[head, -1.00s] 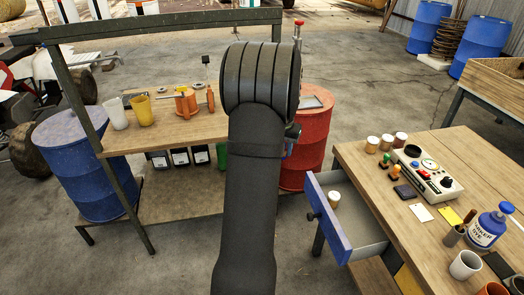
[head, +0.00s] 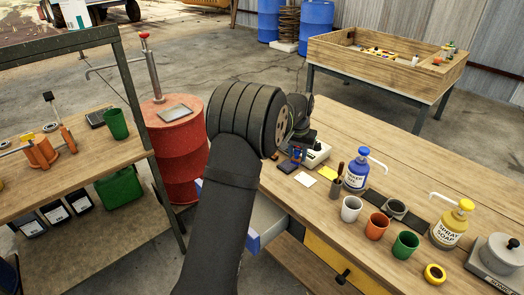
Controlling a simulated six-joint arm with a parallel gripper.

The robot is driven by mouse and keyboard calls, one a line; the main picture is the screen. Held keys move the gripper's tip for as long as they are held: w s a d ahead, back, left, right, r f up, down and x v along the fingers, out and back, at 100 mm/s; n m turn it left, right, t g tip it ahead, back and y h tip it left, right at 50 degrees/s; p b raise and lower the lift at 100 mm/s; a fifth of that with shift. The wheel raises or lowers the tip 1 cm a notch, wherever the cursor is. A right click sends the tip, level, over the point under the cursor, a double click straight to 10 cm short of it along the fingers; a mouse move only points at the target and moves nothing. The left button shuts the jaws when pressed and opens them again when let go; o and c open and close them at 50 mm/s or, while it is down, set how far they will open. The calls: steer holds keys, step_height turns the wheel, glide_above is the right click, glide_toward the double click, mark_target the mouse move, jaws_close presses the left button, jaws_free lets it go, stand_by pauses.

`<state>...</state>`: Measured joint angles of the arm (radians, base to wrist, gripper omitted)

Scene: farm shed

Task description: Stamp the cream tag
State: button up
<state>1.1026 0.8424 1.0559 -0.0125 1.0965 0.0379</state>
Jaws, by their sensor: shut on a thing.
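The cream tag (head: 305,180) lies flat on the wooden workbench (head: 345,245), left of a yellow tag (head: 328,173). A dark flat pad (head: 288,167) lies just behind and left of the cream tag. My gripper (head: 297,153) is low over the bench behind the tags, close to the pad, and shows some blue near its tip. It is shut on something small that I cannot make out. My arm hides the area left of the pad, and no stamp shows clearly.
A pale control box (head: 316,155) is partly hidden by my gripper. The blue pump bottle (head: 357,170), white cup (head: 350,209), orange cup (head: 377,225) and green cup (head: 405,244) stand to the right. A blue-fronted drawer (head: 253,240) is open below the bench edge.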

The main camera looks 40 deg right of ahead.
mark_target(307, 177)
steer(key=s+d, duration=0.2)
steer(key=s, duration=0.1)
steer(key=shift+s+d+f, duration=0.1)
steer(key=shift+s+f, duration=0.05)
steer(key=shift+s, duration=0.05)
steer(key=shift+m, duration=0.3)
steer(key=shift+f, duration=2.85)
steer(key=shift+f, duration=0.6)
steer(key=shift+r, duration=3.55)
steer(key=shift+w, duration=0.1)
